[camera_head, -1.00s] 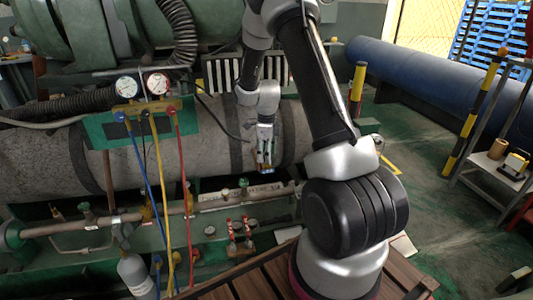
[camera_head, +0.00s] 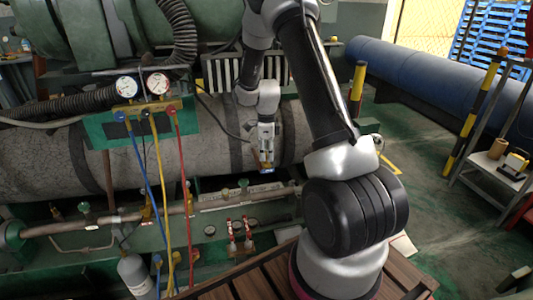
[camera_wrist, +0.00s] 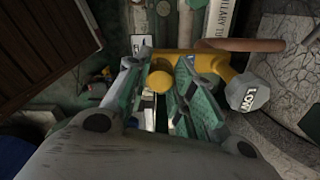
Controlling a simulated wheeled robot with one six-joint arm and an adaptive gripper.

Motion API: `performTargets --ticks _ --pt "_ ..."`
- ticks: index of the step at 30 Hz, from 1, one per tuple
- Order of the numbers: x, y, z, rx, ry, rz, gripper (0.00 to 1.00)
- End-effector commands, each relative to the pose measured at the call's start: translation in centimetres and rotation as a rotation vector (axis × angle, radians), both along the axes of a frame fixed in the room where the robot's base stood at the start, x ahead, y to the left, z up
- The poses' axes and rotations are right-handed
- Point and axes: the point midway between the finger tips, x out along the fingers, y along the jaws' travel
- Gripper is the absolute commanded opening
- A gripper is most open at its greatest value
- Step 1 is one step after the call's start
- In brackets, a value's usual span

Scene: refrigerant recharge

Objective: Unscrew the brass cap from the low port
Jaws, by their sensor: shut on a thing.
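The brass cap (camera_wrist: 160,81) shows as a round yellow end between the two green-padded fingers of my gripper (camera_wrist: 158,68) in the wrist view. The fingers are shut on it. Behind it is the yellow brass body of the low port (camera_wrist: 205,63), with a grey hexagonal tag (camera_wrist: 247,92) reading "LOW" to the right. I cannot tell whether the cap's thread is still engaged. In the head view, my gripper (camera_head: 266,163) points down in front of the large grey cylinder; the cap is too small to make out there.
A copper-coloured pipe (camera_wrist: 250,45) curves close to the port. In the head view, two gauges (camera_head: 141,86) with blue, yellow and red hoses hang left of my gripper. Red-handled valves (camera_head: 240,233) stand below it. A shelf (camera_head: 490,170) is at the right.

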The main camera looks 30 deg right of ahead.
Motion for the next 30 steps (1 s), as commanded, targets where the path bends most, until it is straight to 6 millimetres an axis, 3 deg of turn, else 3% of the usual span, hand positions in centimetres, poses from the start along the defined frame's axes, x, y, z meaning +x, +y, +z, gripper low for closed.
performTargets --ticks 3,11,20,30 --pt "0.05 -0.02 0.03 -0.001 -0.001 0.091 0.01" --pt "0.06 -0.02 0.04 -0.001 -0.002 0.104 0.01" --pt "0.06 -0.03 0.05 -0.001 -0.002 0.402 0.01" --pt "0.09 -0.03 0.05 -0.001 -0.002 0.467 0.01"
